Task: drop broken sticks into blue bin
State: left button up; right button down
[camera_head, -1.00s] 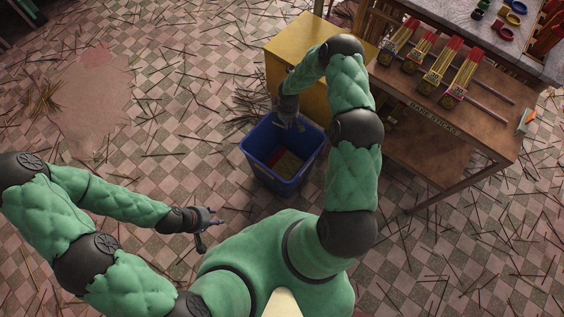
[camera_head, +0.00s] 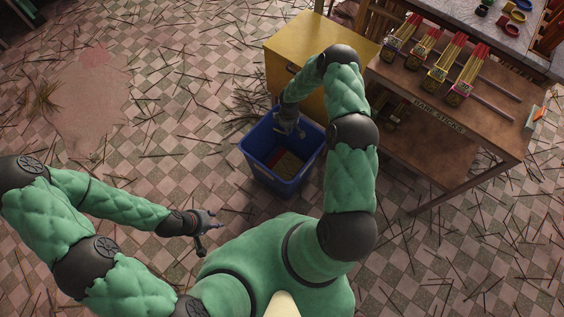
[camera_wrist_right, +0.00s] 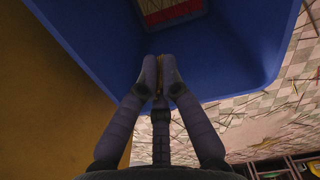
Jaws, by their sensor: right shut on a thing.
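The blue bin (camera_head: 270,176) stands on the floor in the head view, with red and tan material at its bottom. My right gripper (camera_head: 291,130) is over its far inner side, pointing down. In the right wrist view, its fingertips (camera_wrist_right: 160,66) are closed together on a thin brownish stick (camera_wrist_right: 159,91), mostly hidden between the fingers. The blue bin's wall (camera_wrist_right: 108,40) surrounds the fingertips in that view, with a red patch at the top. My left gripper (camera_head: 209,233) is open and empty above the floor, left of the bin.
A yellow cabinet (camera_head: 292,60) stands right behind the bin. Many thin sticks litter the checkered floor (camera_head: 170,90).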

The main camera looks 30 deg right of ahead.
jog(key=c, duration=1.3)
grip_release()
jog(key=shift+c, duration=0.2)
jog(key=shift+r, duration=0.1)
notch_tip(320, 180, up, 12)
